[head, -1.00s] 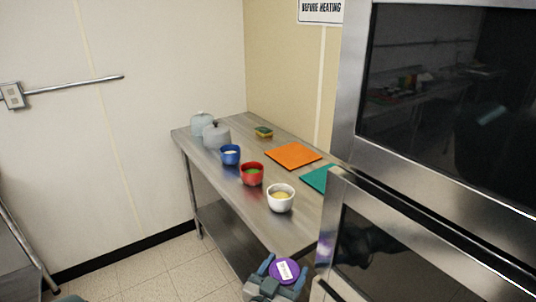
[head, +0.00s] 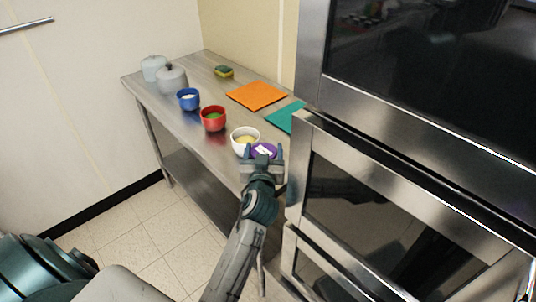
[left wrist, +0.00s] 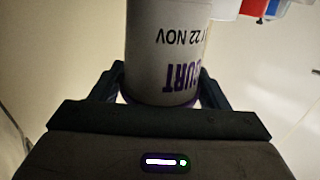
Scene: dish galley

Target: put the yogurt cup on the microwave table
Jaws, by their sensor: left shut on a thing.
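My left gripper (head: 263,160) is shut on the yogurt cup (head: 264,150), whose purple lid with a white label shows between the fingers. In the left wrist view the cup (left wrist: 165,50) is white with purple and black print, and the print reads upside down. The gripper and cup are at the near end of the steel table (head: 160,98), close to the white bowl (head: 245,140). I cannot tell whether the cup touches the table. My right gripper is not in view.
Steel ovens (head: 400,190) stand close on the right.

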